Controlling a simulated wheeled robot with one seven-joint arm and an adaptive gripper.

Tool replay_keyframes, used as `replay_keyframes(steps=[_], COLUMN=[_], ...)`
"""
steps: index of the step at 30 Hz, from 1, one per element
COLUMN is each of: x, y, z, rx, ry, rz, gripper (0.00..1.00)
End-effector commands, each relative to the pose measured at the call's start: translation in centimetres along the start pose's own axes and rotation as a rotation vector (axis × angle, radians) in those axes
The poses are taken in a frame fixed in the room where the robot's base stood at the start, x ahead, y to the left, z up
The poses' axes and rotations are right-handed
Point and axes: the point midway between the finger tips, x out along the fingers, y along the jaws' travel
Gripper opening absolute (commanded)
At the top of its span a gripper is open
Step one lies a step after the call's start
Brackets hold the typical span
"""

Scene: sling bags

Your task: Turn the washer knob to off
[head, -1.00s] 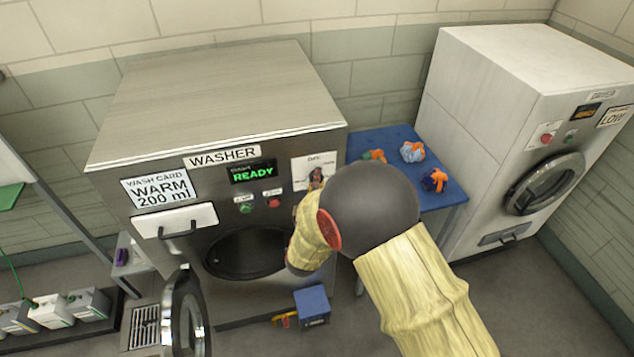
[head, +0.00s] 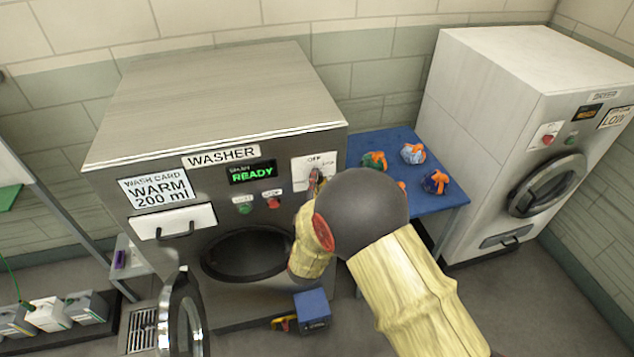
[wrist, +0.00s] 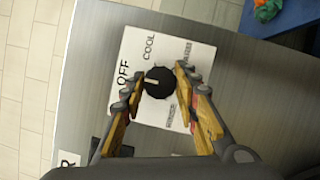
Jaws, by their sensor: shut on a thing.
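The washer (head: 225,180) has a white dial plate (head: 302,163) at the upper right of its front. In the wrist view the round black knob (wrist: 160,83) sits on this plate (wrist: 135,100), with a pale pointer mark on its left side, toward the printed OFF. COOL and other labels surround it. My gripper (wrist: 159,80) has its two fingers on either side of the knob and is shut on it. In the head view my gripper (head: 316,177) covers most of the knob. The washer's display (head: 251,172) reads READY.
The washer's round door (head: 183,315) hangs open at the front. A blue table (head: 400,143) with several orange-tied bundles stands between the washer and the dryer (head: 500,110). A blue box (head: 312,307) is below the washer opening.

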Motion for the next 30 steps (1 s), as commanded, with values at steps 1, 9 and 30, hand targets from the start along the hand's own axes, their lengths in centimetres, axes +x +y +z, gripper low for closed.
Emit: replay_keyframes(steps=[1, 9, 30], x=[-0.1, -0.1, -2.2], y=[-0.1, -0.1, 0.0], z=[-0.1, -0.1, -0.2], rx=[-0.002, -0.001, -0.001], ry=[0.003, 0.003, 0.004], rz=[-0.001, -0.001, -0.001], gripper=[0.05, 0.38, 0.49])
